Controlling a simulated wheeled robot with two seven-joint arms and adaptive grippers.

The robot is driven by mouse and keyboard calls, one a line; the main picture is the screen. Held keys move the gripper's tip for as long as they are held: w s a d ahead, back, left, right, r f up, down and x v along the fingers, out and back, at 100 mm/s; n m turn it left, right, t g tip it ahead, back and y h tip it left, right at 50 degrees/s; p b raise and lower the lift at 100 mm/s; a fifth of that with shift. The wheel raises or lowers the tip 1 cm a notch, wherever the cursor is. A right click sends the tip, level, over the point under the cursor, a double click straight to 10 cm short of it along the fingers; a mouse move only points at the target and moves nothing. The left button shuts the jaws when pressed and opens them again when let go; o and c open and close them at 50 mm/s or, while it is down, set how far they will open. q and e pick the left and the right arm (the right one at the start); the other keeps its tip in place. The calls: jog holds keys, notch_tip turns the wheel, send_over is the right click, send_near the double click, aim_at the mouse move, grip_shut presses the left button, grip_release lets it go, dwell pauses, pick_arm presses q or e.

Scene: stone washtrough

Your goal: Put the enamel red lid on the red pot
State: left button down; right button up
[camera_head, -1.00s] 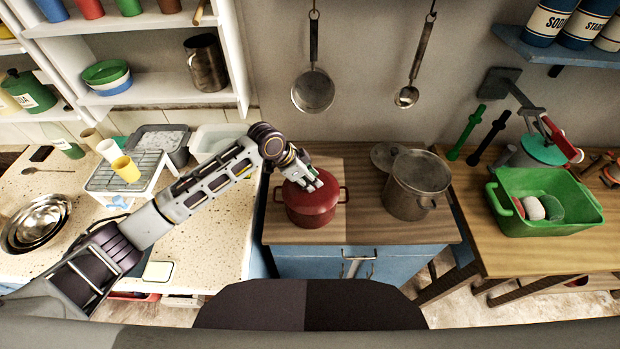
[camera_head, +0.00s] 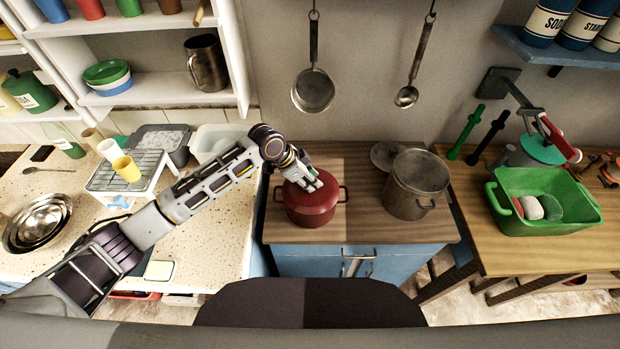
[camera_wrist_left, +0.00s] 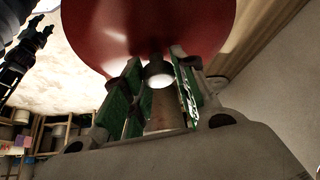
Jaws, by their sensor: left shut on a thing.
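The red pot (camera_head: 309,211) stands on the left part of the wooden top of the blue cabinet, a handle on each side. The red lid (camera_wrist_left: 150,25) fills the top of the left wrist view, and in the head view it appears at the pot's mouth. My left gripper (camera_head: 307,184) is over the pot with its fingers shut on the lid's knob (camera_wrist_left: 160,76). The gripper hides part of the lid in the head view, so I cannot tell whether the rim is fully seated. My right gripper does not show.
A grey metal pot (camera_head: 416,184) stands to the right on the same wooden top (camera_head: 360,230), a grey lid (camera_head: 384,156) behind it. A green tub (camera_head: 543,200) is farther right. A pan and ladle hang behind. A dish rack (camera_head: 130,178) stands left.

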pick_arm(q)
jog(key=c, duration=1.1)
grip_release()
jog(key=shift+o, duration=0.6)
jog(key=o, duration=0.4)
jog(key=shift+r, duration=0.1)
jog(key=shift+r+p, duration=1.25)
jog(key=shift+p, duration=0.05)
jog(key=shift+r, duration=2.15)
